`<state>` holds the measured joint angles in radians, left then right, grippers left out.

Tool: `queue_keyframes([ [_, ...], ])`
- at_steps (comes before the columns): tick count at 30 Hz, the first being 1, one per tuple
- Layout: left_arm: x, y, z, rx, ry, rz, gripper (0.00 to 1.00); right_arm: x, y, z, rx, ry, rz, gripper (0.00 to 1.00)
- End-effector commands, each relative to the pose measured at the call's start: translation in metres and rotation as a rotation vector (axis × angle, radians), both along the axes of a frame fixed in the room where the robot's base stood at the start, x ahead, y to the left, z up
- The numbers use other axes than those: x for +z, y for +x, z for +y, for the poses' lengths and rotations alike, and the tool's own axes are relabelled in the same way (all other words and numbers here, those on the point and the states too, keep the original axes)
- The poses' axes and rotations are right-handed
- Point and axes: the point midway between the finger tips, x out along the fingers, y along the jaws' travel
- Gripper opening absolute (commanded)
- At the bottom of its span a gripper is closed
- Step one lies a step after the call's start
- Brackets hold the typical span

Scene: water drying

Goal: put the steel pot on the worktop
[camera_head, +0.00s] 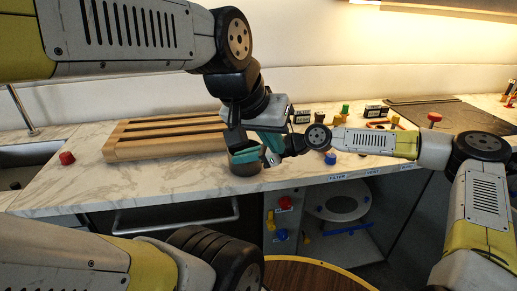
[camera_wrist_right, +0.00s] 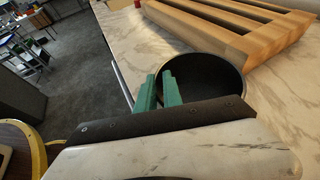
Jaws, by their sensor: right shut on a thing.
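The steel pot (camera_head: 246,169) shows in the head view as a small dark round body at the worktop's front edge, partly hidden by my grippers. In the right wrist view its dark, open inside (camera_wrist_right: 208,80) faces the camera. My right gripper (camera_head: 246,156) is shut on the pot's rim, with its green fingers (camera_wrist_right: 160,92) at the rim's left side. My left gripper (camera_head: 270,141) is just above and to the right of it; its jaw opening is unclear. The marble worktop (camera_head: 90,183) lies under and behind the pot; I cannot tell whether the pot touches it.
A slatted wooden rack (camera_head: 150,148) lies behind the pot, close to it. A red knob-like object (camera_head: 67,158) sits at the left near the sink (camera_head: 22,160). Small coloured items stand at the right. Bare marble lies left and front of the rack. A drawer handle (camera_head: 175,222) juts out below.

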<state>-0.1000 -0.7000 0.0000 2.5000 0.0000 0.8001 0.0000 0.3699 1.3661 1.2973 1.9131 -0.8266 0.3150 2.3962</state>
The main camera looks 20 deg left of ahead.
Motion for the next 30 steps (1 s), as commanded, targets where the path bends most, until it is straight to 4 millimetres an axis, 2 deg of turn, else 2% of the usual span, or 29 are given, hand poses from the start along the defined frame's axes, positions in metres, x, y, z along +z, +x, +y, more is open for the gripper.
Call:
queue_keyframes([
  [1, 0.0, 0.0, 0.0, 0.0, 0.0, 0.0, 0.0, -0.001, 0.0, 0.0, 0.0, 0.0, 0.0, 0.14],
  [4, 0.0, 0.0, 0.0, 0.0, 0.0, 0.0, 0.0, -0.001, 0.0, 0.0, 0.0, 0.0, 0.0, 0.34],
  [16, 0.0, 0.0, 0.0, 0.0, 0.0, 0.0, 0.0, 0.003, 0.001, -0.005, -0.002, -0.001, 0.0, 0.34],
  [20, 0.0, 0.0, 0.0, 0.0, 0.0, 0.0, 0.0, 0.01, 0.004, -0.022, -0.004, 0.0, -0.001, 0.34],
  [30, 0.0, 0.0, 0.0, 0.0, 0.0, 0.0, 0.0, 0.039, 0.013, -0.087, -0.004, 0.0, 0.001, 0.34],
])
